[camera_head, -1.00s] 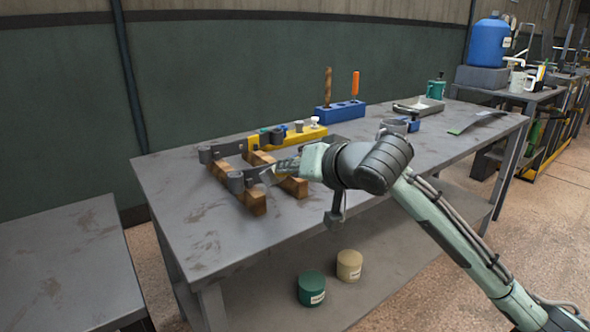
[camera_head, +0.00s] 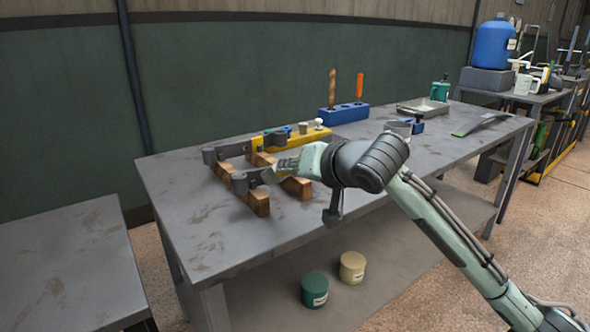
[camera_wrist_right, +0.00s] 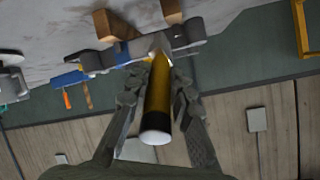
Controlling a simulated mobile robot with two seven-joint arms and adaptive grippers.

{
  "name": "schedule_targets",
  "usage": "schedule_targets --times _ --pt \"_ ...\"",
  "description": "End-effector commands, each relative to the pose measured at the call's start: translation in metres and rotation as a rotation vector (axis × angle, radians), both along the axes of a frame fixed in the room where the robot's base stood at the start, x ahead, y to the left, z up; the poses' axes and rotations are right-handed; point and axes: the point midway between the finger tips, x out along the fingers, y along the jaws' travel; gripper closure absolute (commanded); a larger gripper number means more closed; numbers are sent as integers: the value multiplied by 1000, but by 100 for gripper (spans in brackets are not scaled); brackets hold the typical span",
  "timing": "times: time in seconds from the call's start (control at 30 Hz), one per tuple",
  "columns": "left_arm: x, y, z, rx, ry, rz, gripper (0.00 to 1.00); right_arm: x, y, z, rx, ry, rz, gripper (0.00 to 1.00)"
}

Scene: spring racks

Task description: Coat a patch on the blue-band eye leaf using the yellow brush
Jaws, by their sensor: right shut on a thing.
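My right gripper (camera_head: 277,171) is shut on the yellow brush (camera_wrist_right: 157,98), whose handle points back toward the wrist camera. The brush's pale tip (camera_wrist_right: 160,43) is at the edge of a dark grey eye leaf (camera_wrist_right: 138,48) with a blue band (camera_wrist_right: 122,54). I cannot tell whether the bristles touch it. In the head view, two eye leaves lie across wooden blocks. My right gripper is over the nearer leaf, whose rolled eye (camera_head: 239,183) shows at left, and hides part of it. The farther leaf's eye (camera_head: 209,156) is clear. My left gripper is out of view.
Wooden blocks (camera_head: 257,203) support the leaves on the grey table (camera_head: 190,215). Behind them are a yellow rack (camera_head: 300,137) and a blue holder (camera_head: 343,113) with upright tools. A grey tray (camera_head: 415,106) stands farther right. Green and beige cans (camera_head: 315,290) sit on the lower shelf.

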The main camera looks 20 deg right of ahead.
Motion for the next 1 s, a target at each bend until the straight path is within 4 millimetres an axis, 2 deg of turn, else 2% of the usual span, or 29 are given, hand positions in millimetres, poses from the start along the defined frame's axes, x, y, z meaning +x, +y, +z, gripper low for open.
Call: schedule_targets --times 0.27,0.7,1.0 --pt "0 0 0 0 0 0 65 3 -3 0 0 -1 0 100" --pt "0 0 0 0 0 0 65 15 -38 1 -1 -3 -3 100" --pt "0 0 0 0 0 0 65 11 -34 1 1 -1 0 100"
